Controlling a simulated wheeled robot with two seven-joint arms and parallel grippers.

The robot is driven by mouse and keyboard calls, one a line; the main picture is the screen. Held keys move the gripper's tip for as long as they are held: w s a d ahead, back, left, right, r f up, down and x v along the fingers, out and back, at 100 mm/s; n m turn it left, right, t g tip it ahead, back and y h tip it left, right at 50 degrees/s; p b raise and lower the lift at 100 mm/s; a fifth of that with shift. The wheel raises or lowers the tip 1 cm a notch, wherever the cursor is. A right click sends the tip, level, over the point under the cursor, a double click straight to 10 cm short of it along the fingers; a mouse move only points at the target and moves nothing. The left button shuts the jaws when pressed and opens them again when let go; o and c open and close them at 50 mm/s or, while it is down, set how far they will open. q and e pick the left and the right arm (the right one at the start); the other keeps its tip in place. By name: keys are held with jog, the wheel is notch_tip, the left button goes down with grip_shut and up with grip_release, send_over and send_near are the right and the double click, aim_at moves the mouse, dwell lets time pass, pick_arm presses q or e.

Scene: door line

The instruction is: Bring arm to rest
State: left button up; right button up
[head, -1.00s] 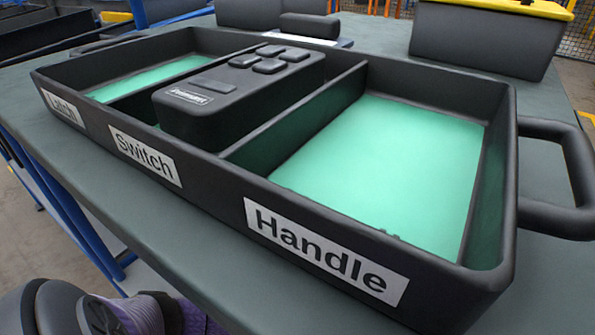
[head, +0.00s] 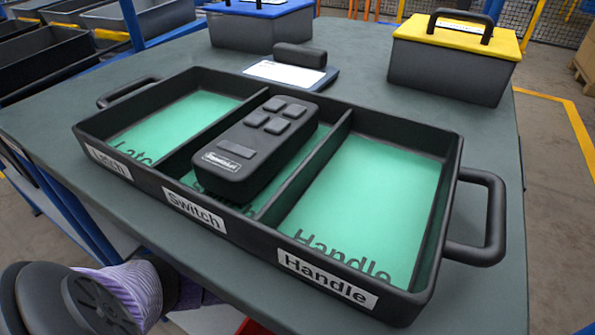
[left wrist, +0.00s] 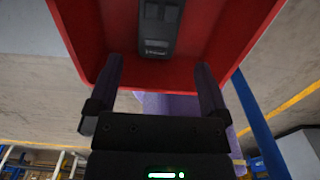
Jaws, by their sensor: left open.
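My left gripper (left wrist: 160,72) shows in the left wrist view, its two dark fingers apart with nothing between them. Beyond the fingertips is a red bin (left wrist: 85,35) with a dark labelled device (left wrist: 157,28) in it. In the head view, part of my left arm shows at the lower left; its fingers are out of that view. A black three-compartment tray (head: 250,252) stands on the table, marked Latch, Switch and Handle. A black switch unit (head: 262,145) with several buttons lies in the middle Switch compartment, tilted up. The Latch and Handle compartments look empty. My right gripper is not visible.
Behind the tray, a dark block (head: 300,56) sits by a white card. A blue-lidded box (head: 262,32) and a yellow-lidded box (head: 450,72) stand at the back of the grey-green table (head: 60,110). A red edge (head: 254,327) shows at the bottom of the head view.

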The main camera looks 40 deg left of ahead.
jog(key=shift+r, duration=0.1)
pick_arm(q)
jog(key=s+r+n+p, duration=0.2)
jog(key=s+n+p, duration=0.9)
jog(key=s+n, duration=0.4)
jog(key=s+r+n+p, duration=0.3)
jog(key=s+n+p, duration=0.8)
jog(key=s, duration=0.7)
jog(key=n, duration=0.3)
jog(key=shift+a+r+n+y, duration=0.2)
jog(key=shift+a+n+y, duration=0.2)
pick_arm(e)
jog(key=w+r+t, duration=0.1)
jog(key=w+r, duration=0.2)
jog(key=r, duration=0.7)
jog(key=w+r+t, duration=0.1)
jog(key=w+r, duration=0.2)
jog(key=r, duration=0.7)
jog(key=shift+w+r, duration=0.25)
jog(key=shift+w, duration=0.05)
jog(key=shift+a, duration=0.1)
